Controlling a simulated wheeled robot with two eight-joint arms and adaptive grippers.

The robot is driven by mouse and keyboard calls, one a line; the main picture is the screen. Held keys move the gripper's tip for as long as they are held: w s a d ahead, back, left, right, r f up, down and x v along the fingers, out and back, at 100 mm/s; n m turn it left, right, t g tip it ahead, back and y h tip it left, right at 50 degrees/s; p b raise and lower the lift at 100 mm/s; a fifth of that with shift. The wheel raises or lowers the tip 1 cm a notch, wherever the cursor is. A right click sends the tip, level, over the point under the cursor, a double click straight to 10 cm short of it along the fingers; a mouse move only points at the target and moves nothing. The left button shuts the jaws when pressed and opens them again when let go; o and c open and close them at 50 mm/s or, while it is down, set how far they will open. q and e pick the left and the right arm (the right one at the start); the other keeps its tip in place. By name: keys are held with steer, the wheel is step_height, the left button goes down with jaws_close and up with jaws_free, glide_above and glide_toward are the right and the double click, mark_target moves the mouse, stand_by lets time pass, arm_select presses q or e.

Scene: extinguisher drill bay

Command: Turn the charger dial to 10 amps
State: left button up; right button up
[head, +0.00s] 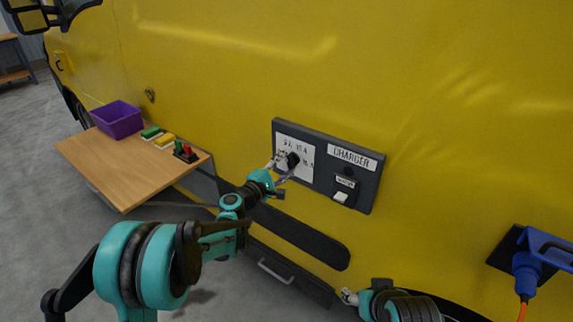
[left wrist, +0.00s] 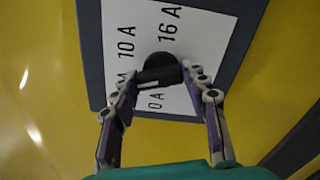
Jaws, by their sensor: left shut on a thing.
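The charger panel (head: 365,192) is a dark grey plate on the yellow vehicle side, with a CHARGER label and a white dial plate (head: 308,173). The black dial (head: 293,159) sits on that plate and also shows in the left wrist view (left wrist: 163,67). The dial's bar points left and slightly down in the wrist view, toward the partly hidden label. My left gripper (head: 284,168) is shut on the dial. My right gripper (head: 347,296) is low, below the panel; its opening is unclear.
A white switch (head: 341,197) sits on the panel's lower right. A blue plug (head: 526,270) with an orange cable is at right.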

arm_select(q)
steer(key=m, duration=0.5)
steer(key=shift+m, duration=0.3)
steer(key=shift+s+d+m, duration=0.1)
steer(key=shift+m, duration=2.1)
steer(key=o, duration=1.2)
steer(key=shift+c, duration=0.2)
steer(key=v, duration=1.2)
